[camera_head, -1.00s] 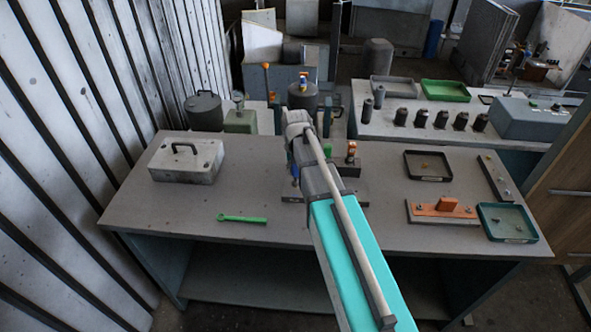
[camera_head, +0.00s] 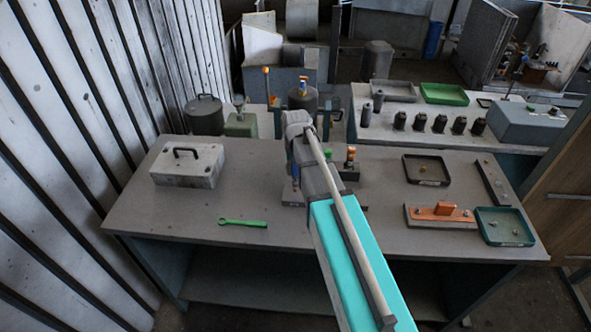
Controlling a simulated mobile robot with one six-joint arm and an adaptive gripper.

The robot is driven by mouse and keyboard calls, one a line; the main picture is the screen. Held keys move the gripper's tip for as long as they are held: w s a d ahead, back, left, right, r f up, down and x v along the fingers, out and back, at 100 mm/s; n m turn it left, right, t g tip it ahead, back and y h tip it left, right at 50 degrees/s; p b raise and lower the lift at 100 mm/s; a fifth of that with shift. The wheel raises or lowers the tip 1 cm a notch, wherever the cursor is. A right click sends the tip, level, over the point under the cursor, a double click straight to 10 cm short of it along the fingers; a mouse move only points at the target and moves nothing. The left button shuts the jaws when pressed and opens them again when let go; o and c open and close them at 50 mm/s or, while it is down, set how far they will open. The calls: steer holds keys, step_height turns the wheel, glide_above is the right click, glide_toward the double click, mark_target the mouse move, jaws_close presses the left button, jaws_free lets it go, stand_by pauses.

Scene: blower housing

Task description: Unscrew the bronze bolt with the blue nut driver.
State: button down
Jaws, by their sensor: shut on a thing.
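My gripper (camera_head: 292,165) points down over the workbench, largely hidden behind my own arm. A small blue piece shows at it, which appears to be the blue nut driver (camera_head: 295,172), and the jaws are shut on it. The driver stands about upright over a dark fixture (camera_head: 350,188) at the middle of the bench. Its lower end and any contact with a bolt are hidden. The bronze bolt cannot be made out. A dark post with an orange-brown top (camera_head: 350,157) stands on the fixture just right of my arm.
A grey metal case (camera_head: 188,165) and a green wrench (camera_head: 243,223) lie to the left. On the right are a black tray (camera_head: 426,170), an orange-topped plate (camera_head: 441,212), a teal tray (camera_head: 505,227) and a grey bar (camera_head: 492,183).

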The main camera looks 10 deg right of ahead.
steer(key=shift+r, duration=0.1)
step_height(320, 180, up, 5)
steer(key=p, duration=0.5)
steer(key=shift+w, duration=0.1)
stand_by(0.6)
